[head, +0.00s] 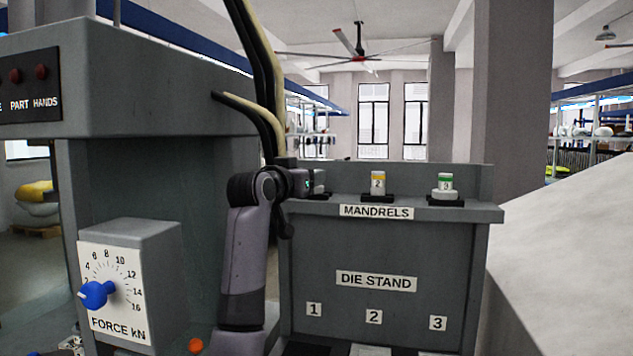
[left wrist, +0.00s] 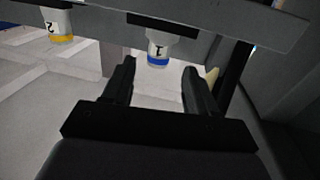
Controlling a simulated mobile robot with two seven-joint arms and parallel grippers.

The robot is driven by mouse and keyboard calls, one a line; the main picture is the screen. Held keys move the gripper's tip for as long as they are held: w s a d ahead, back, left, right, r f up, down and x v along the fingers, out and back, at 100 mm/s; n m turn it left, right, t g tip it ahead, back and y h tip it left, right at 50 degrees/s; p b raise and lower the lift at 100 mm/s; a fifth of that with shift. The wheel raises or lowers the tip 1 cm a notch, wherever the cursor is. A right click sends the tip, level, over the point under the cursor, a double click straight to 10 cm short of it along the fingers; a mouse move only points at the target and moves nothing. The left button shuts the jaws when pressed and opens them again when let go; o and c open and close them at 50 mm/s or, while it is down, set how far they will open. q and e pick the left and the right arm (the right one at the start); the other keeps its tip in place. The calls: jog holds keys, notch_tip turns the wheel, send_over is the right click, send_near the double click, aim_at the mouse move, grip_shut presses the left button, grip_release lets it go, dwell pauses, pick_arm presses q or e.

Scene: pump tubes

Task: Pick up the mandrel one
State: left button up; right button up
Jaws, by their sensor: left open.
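Mandrel one (left wrist: 158,50), a white cylinder with a blue band and the number 1, shows upside down in the left wrist view. It sits in a dark holder on the shelf labelled MANDRELS (head: 462,212). My left gripper (left wrist: 158,70) is open, one finger on each side of the mandrel in that view; I cannot tell whether they touch it. In the head view my left gripper (head: 312,183) is at the left end of the shelf and hides mandrel one. My right gripper is not in view.
Mandrel two (head: 377,182), with a yellow band, and mandrel three (head: 445,183), with a green band, stand to the right on the shelf. The die stand (head: 375,255) is below. A force dial box (head: 150,250) and a large grey machine (head: 160,85) are at left.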

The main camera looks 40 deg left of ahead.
pick_arm(q)
jog(key=x, duration=0.2)
jog(key=p+x, duration=0.1)
jog(key=shift+w+f+p, duration=0.2)
jog(key=shift+w+p, duration=0.1)
jog(key=shift+w, duration=0.15)
jog(key=shift+x, duration=0.85)
jog(key=shift+f, duration=0.1)
grip_shut()
notch_tip(320, 180, up, 20)
